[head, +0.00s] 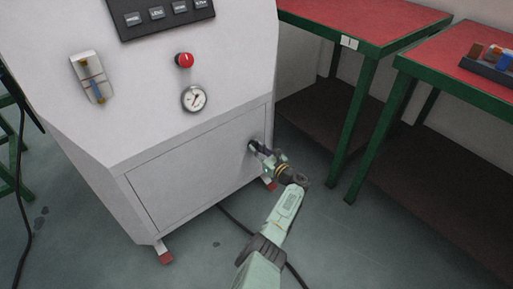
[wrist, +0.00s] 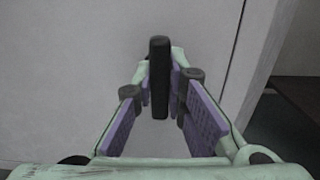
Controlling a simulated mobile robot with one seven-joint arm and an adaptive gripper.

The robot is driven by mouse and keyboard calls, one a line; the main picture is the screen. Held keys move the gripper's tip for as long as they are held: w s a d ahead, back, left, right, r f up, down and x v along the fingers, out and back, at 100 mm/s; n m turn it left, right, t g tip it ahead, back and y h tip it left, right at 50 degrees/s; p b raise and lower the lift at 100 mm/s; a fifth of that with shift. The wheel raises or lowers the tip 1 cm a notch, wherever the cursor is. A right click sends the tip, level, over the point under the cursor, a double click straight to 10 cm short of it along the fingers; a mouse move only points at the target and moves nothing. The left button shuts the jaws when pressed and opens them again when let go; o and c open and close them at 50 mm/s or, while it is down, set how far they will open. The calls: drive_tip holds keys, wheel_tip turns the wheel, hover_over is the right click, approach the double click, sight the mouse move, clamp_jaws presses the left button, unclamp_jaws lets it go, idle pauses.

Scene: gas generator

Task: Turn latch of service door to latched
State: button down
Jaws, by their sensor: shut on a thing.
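The service door (head: 195,180) is the lower front panel of the white generator cabinet and looks closed. Its latch (head: 251,146) is a small dark handle near the door's right edge, mostly hidden by my gripper (head: 264,154). In the wrist view the latch (wrist: 159,78) is a black bar standing upright in the picture. My gripper (wrist: 160,92) has its purple-padded fingers on either side of the bar and is shut on it. The door's right edge seam shows to the right of the fingers.
Above the door are a round gauge (head: 194,98), a red knob (head: 184,60) and a sight glass (head: 92,78). Red-topped green tables (head: 360,22) stand to the right. A dark cable lies on the floor near my arm.

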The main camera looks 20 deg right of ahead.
idle(0.4)
drive_tip(key=c, duration=1.6)
unclamp_jaws()
drive_tip(key=v, duration=1.2)
